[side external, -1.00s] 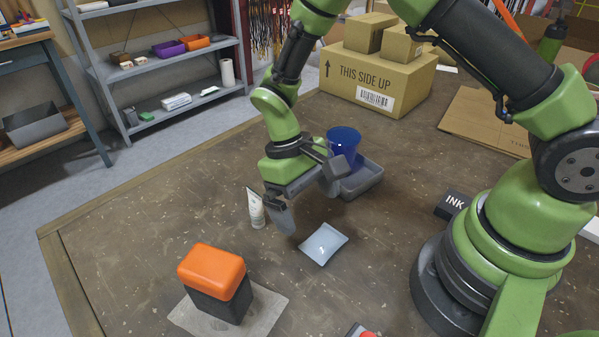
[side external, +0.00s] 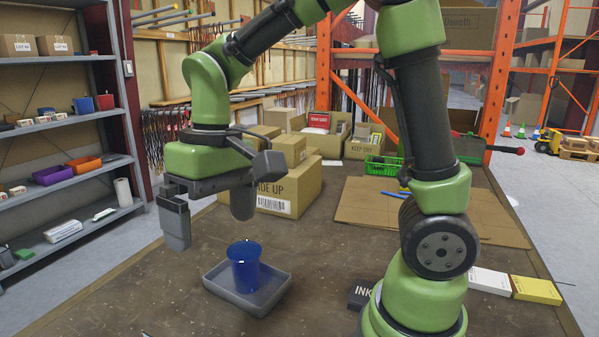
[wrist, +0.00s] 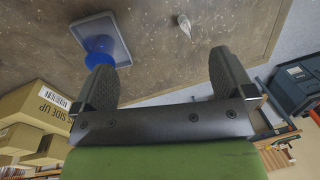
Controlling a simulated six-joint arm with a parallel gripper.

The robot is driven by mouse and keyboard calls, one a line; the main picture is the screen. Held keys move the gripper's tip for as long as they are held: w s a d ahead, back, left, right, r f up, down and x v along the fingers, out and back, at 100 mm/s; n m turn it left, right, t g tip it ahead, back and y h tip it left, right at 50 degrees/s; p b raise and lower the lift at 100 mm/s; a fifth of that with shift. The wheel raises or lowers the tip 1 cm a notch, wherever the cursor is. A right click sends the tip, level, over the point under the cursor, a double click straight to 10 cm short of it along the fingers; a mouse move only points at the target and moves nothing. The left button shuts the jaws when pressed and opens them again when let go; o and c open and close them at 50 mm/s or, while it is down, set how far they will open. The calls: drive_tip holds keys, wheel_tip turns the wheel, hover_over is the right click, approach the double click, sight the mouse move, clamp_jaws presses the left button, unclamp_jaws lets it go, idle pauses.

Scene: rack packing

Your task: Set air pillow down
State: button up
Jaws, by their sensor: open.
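My gripper (side external: 209,228) is open and empty, raised above the table to the left of the grey tray. The air pillow is not in either current view. A blue cup (side external: 244,266) stands upright in the grey tray (side external: 275,302); the cup (wrist: 101,50) and tray (wrist: 82,26) also show at upper left in the wrist view. A small white tube (wrist: 184,24) is on the table at the top of the wrist view.
A box marked INK (side external: 361,294) is beside my arm's base. A large carton (side external: 283,196) and flat cardboard (side external: 410,208) lie behind the tray. Shelves (side external: 68,180) stand at left.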

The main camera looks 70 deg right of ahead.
drive_tip(key=s+d+r+m+t, duration=0.2)
drive_tip(key=s+r+t, duration=0.4)
drive_tip(key=s, duration=0.4)
drive_tip(key=shift+s+d+r+t, duration=0.25)
drive_tip(key=shift+s+d+t, duration=0.15)
drive_tip(key=shift+d+t, duration=0.1)
idle(0.4)
